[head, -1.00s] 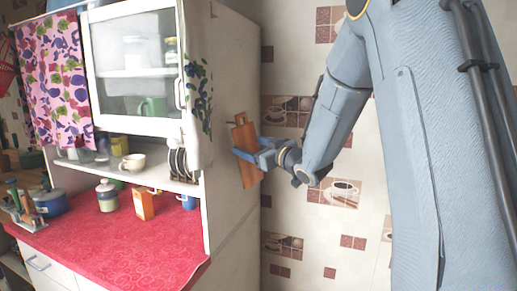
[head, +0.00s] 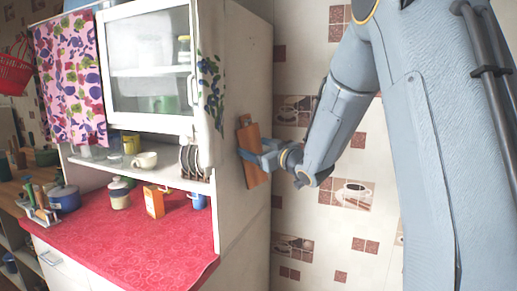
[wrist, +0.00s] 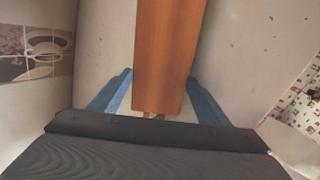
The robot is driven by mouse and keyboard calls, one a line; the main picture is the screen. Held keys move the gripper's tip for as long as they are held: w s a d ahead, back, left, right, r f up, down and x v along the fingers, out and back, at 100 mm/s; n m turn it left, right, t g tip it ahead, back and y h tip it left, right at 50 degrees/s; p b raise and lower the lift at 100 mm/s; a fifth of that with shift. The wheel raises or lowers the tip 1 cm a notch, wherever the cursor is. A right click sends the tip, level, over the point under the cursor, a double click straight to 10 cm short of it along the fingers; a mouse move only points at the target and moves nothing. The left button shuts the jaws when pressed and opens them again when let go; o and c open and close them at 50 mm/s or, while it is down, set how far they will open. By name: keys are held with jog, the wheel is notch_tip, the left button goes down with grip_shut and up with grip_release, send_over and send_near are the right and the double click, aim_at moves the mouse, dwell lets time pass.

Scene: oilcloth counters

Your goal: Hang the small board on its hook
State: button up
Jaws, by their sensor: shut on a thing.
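The small board (head: 252,150) is a brown wooden cutting board with a narrower handle end at the top. It is upright, slightly tilted, close to the side panel of the white cupboard. My gripper (head: 262,157) is shut on it around its middle, coming from the right. In the wrist view the board (wrist: 165,55) runs away from the camera between my blue fingers (wrist: 158,95). I cannot make out the hook in either view, nor whether the board touches the panel.
The white cupboard (head: 245,80) has a red counter (head: 130,245) with a blue pot (head: 65,198), a canister (head: 119,195) and an orange box (head: 154,201). Plates (head: 192,160) stand in the shelf. A tiled wall (head: 335,235) is behind my arm. A red basket (head: 14,72) hangs at far left.

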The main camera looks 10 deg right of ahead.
dwell(0.3)
jog(key=o, duration=1.2)
jog(key=shift+o, duration=0.2)
jog(key=shift+s, duration=0.15)
